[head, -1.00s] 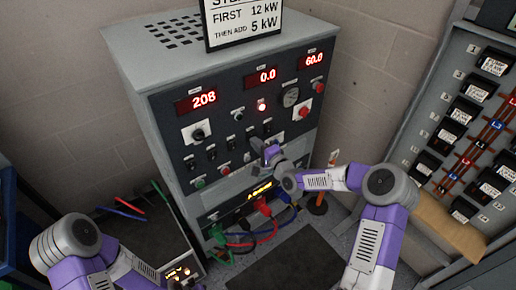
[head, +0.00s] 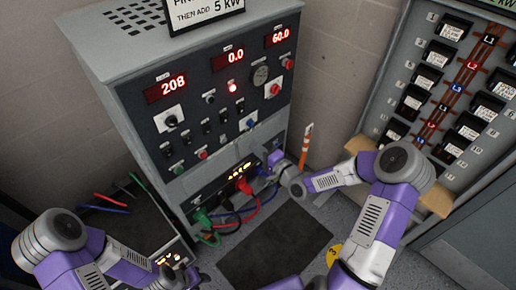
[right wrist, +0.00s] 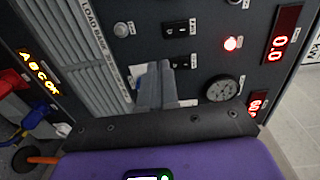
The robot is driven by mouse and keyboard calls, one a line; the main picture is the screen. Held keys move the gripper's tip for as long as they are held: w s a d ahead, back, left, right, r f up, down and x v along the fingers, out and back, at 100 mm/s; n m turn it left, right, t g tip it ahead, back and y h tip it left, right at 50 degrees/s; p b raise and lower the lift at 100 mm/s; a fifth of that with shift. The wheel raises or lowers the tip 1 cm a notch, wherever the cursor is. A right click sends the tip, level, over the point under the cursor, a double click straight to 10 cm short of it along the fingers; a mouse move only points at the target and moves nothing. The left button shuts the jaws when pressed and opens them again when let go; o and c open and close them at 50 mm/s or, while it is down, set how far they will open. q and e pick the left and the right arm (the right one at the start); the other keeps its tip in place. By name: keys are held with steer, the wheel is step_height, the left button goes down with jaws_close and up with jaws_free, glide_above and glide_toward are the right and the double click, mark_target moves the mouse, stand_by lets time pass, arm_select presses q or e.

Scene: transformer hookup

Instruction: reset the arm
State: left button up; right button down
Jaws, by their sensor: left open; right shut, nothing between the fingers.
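My right arm (head: 340,178) reaches in from the right, its right gripper (head: 276,160) in front of the grey load bank cabinet's (head: 150,60) lower right side. In the right wrist view the right gripper's fingers (right wrist: 160,85) are together and empty, in front of the cabinet's panel. Whether they touch it is hard to tell. My left arm (head: 62,240) is at the lower left. Its left gripper (head: 190,279) is open near the bottom edge, small and partly cut off. The cabinet displays read 208, 0.0 and 60.0, and a red lamp (head: 233,88) glows.
Red (head: 243,186), green (head: 203,218) and blue plugs with cables sit low on the cabinet. A breaker panel (head: 455,95) stands at right. A dark mat (head: 275,250) lies on the floor. An orange-and-white post (head: 305,145) stands right of the cabinet.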

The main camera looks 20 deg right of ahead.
steer(key=shift+s+d+f, duration=0.1)
steer(key=shift+s, duration=0.15)
stand_by(0.3)
steer(key=s+a+f+n+g, duration=0.3)
steer(key=s+a+f+g, duration=0.15)
steer(key=f, duration=0.45)
steer(key=s+a+f+n+g, duration=0.2)
steer(key=s+a+f+g, duration=0.3)
steer(key=f, duration=0.4)
steer(key=s+a+f+n+g+h, duration=0.1)
steer(key=s+f+n+g, duration=0.2)
steer(key=s, duration=0.5)
steer(key=s+a+f+n+g+h, duration=0.1)
steer(key=s+f+n+g, duration=0.2)
steer(key=s, duration=0.6)
steer(key=shift+s+a+f, duration=0.2)
steer(key=shift+a+f, duration=0.05)
steer(key=shift+f, duration=0.65)
